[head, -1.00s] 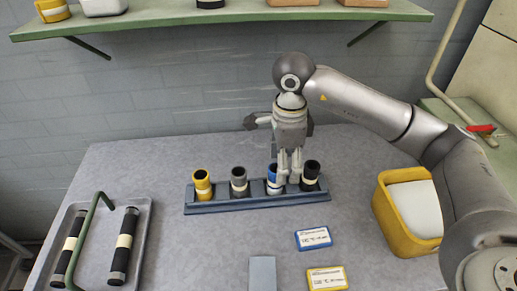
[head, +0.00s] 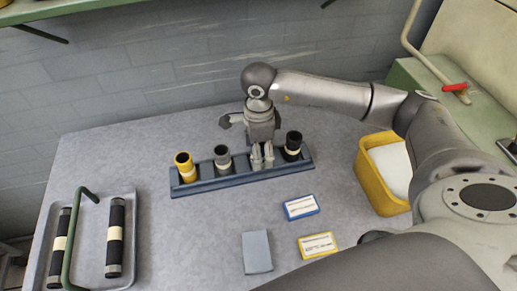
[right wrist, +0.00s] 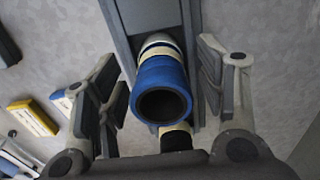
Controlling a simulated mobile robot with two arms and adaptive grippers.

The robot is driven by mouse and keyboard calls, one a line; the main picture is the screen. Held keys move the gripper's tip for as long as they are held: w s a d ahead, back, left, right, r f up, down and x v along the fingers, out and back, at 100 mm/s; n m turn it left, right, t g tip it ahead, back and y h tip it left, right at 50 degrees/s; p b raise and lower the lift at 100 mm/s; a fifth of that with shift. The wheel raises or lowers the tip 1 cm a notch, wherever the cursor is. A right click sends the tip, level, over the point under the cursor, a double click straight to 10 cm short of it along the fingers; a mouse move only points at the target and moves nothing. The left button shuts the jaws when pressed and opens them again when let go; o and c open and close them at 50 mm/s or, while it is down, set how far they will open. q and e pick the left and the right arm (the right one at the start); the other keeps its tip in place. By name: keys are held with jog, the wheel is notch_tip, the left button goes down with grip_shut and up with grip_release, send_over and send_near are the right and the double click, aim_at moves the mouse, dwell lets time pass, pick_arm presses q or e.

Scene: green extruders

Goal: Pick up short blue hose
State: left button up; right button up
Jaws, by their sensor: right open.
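The short blue hose (right wrist: 162,90) stands in the rack and fills the middle of the right wrist view, its open end facing the camera. My right gripper (right wrist: 158,85) is open, with one finger on each side of the hose and visible gaps between. In the head view the right gripper (head: 262,157) is over the third slot of the dark blue-grey rack (head: 240,179) and hides the blue hose. My left gripper is not in view.
Yellow (head: 184,168) and grey (head: 223,160) hoses stand left of the gripper. A black hose (head: 292,146) stands close on the right. A yellow bin (head: 365,178) is farther right. A tray (head: 88,242) with two black hoses is at left. Cards (head: 300,207) lie in front.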

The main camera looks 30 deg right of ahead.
jog(key=shift+f, duration=0.95)
jog(key=c, duration=1.2)
jog(key=shift+r, duration=0.1)
jog(key=shift+c, duration=0.2)
